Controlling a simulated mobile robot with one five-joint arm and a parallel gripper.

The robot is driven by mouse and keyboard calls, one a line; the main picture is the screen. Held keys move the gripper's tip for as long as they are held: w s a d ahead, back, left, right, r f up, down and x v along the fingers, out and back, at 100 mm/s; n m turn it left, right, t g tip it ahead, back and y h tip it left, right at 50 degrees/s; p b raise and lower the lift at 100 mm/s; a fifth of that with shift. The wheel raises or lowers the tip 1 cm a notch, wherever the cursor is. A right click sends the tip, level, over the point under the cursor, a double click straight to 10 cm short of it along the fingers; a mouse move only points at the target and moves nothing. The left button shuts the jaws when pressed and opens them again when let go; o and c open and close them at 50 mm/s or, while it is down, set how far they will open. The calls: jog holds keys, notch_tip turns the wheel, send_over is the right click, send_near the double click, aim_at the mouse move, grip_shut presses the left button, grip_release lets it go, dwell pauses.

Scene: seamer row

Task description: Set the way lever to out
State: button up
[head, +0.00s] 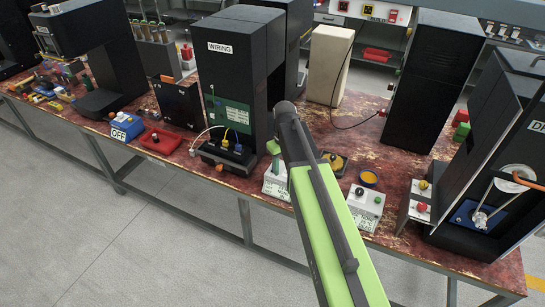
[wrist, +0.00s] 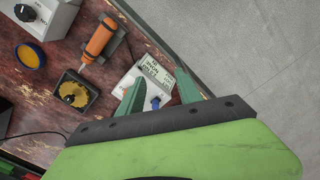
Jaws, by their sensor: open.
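A small white box (wrist: 145,77) with printed lines of lettering lies between the fingers of my gripper (wrist: 159,76) in the wrist view. A blue knob or lever end (wrist: 155,103) shows at its near side; which setting it points at cannot be told. In the head view the white box (head: 276,186) stands at the bench's front edge, partly behind my arm. My gripper (head: 275,158) is over it, with green fingers apart and nothing held. Whether a finger touches the box or lever cannot be told.
An orange handle (wrist: 101,38), a black box with a yellow top (wrist: 74,93) and a yellow dish (wrist: 31,55) are beside the white box. Another white box (head: 364,208) stands to the right. The black WIRING cabinet (head: 230,90) is close on the left. Open floor lies in front.

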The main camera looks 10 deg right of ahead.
jog(key=w+r+n+p, duration=0.2)
jog(key=w+r, duration=0.1)
jog(key=w, duration=0.4)
jog(key=w+r+n+p, duration=0.2)
jog(key=w+r, duration=0.1)
jog(key=w, duration=0.4)
jog(key=f+b, duration=1.8)
jog(key=shift+s+a+f, duration=0.15)
jog(key=shift+s+a, duration=0.05)
jog(key=shift+a, duration=0.1)
grip_shut()
